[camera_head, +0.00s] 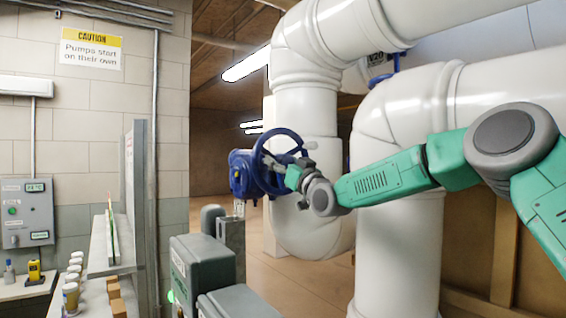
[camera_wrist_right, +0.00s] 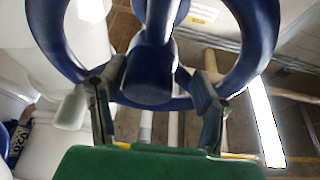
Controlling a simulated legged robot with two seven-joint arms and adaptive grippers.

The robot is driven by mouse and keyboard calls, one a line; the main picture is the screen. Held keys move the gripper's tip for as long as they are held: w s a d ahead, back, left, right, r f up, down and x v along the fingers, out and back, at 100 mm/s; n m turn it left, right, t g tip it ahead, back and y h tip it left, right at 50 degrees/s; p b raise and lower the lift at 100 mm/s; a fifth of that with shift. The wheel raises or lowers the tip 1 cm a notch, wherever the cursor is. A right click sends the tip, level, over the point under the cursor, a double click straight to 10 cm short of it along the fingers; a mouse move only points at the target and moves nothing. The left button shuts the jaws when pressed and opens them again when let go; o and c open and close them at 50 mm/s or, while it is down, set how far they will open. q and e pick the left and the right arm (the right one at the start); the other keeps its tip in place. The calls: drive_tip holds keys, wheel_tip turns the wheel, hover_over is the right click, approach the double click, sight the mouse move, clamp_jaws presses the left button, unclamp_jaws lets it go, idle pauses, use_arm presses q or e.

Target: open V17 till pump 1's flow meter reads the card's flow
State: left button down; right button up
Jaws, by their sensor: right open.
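A blue valve handwheel (camera_head: 279,163) stands upright on a blue valve body (camera_head: 242,174) in front of the white pipes. No V17 tag is readable on it. My right gripper (camera_head: 284,167) is at the wheel's right side. In the right wrist view the wheel's rim (camera_wrist_right: 252,45) and hub (camera_wrist_right: 150,78) fill the upper part. The open fingers of my right gripper (camera_wrist_right: 152,84) stand on either side of the hub, near the rim. I cannot tell if they touch it. My left gripper is out of view.
Grey-green housings (camera_head: 203,264) stand below the wheel. At left are a shelf (camera_head: 98,250), white cups (camera_head: 74,269) and a yellow device (camera_head: 34,271).

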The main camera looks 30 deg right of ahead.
drive_tip(key=shift+a, duration=0.15)
drive_tip(key=shift+s, duration=0.1)
drive_tip(key=shift+c, duration=0.7)
drive_tip(key=shift+d, duration=0.4)
drive_tip(key=c, duration=0.7)
drive_tip(key=shift+d+f, duration=0.15)
drive_tip(key=shift+d, duration=0.3)
clamp_jaws()
drive_tip(key=shift+d, duration=0.2)
drive_tip(key=shift+s+a, duration=0.1)
drive_tip(key=shift+a, duration=0.4)
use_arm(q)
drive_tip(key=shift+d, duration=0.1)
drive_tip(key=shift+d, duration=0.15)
use_arm(e)
drive_tip(key=shift+d, duration=0.25)
drive_tip(key=shift+a, duration=0.1)
